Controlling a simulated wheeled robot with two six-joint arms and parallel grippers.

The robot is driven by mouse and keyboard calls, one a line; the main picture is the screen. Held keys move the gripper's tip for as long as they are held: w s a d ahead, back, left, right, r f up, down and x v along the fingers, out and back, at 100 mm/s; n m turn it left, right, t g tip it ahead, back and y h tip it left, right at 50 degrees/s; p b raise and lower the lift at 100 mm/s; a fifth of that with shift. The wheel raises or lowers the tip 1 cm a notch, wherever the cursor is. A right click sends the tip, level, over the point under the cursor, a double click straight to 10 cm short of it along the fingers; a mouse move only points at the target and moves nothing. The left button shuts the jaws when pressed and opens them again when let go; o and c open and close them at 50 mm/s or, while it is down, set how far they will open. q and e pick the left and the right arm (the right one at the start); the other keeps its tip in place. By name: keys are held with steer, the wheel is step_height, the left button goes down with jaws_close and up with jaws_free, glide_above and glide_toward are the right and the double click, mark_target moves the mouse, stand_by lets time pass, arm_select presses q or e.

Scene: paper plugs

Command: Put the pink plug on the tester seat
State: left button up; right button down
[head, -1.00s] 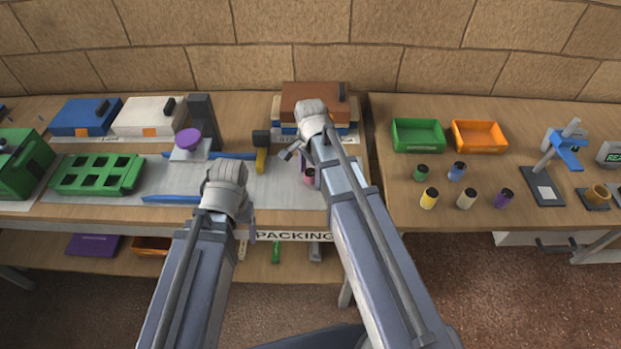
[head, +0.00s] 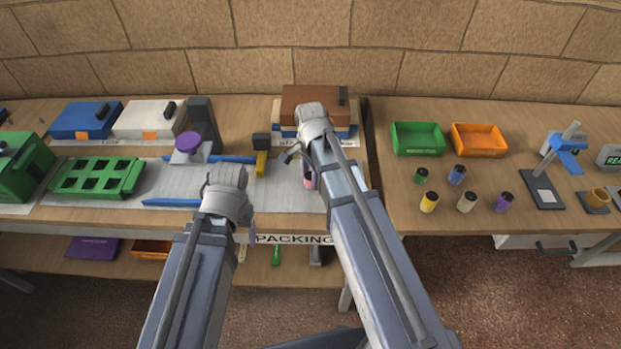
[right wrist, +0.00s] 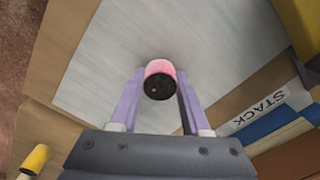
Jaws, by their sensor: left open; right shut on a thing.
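The pink plug (right wrist: 158,70) has a dark end and sits between the fingers of my right gripper (right wrist: 160,88), which is shut on it. In the head view the right gripper (head: 303,162) is over the right end of the packing mat, and only a sliver of the pink plug (head: 309,182) shows beside it. My left gripper (head: 227,190) is open over the mat's front; its fingers are mostly hidden by the wrist. A tan round seat (head: 597,195) on a dark base, at the far right beside a partly cut-off display (head: 612,155), looks like the tester seat.
Several other plugs, including a yellow plug (head: 429,202), stand on the right table. Behind them are a green tray (head: 418,151) and an orange tray (head: 479,153). A blue-headed stand (head: 545,185) stands left of the seat. A gap separates the tables.

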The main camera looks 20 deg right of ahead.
mark_target(310, 176)
steer(key=shift+r, duration=0.1)
step_height(310, 176, up, 10)
steer(key=p, duration=1)
